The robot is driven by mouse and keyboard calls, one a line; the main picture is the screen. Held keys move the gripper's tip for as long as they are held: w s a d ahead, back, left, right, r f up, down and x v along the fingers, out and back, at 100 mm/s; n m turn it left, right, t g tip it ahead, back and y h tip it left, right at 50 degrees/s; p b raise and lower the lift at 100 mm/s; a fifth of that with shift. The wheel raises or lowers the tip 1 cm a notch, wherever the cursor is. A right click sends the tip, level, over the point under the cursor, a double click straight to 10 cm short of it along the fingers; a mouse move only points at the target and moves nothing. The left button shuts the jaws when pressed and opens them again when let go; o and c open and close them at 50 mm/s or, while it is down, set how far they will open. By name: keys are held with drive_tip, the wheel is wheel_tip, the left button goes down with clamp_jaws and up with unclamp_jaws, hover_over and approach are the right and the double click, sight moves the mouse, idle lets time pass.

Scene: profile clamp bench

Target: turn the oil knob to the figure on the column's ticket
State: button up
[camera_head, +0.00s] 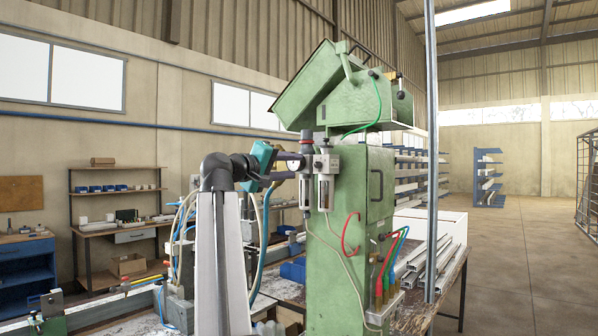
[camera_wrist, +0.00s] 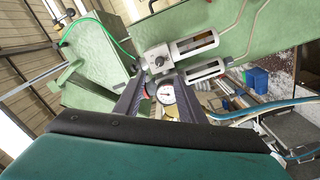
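The green column (camera_head: 350,230) carries an air service unit with two clear bowls. The oil knob (camera_head: 325,144) is the small grey and black knob on top of the right-hand unit. In the wrist view the oil knob (camera_wrist: 158,61) has a pale face with dark marks, too small to read. A regulator with a dark cap (camera_head: 307,141) and red ring stands left of it, with a round gauge (camera_wrist: 166,94) below. My gripper (camera_head: 293,168) is at the gauge and regulator, left of the oil knob. Its two dark fingers (camera_wrist: 160,83) are apart, with the gauge showing between them. I cannot make out a ticket.
A thin hose (camera_head: 336,255) hangs down the column front. Red and green hoses (camera_head: 394,248) loop at its right. A steel post (camera_head: 431,150) stands to the right. A bench with metal profiles (camera_head: 425,262) lies behind.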

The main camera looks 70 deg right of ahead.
drive_tip(key=shift+v, duration=1.4)
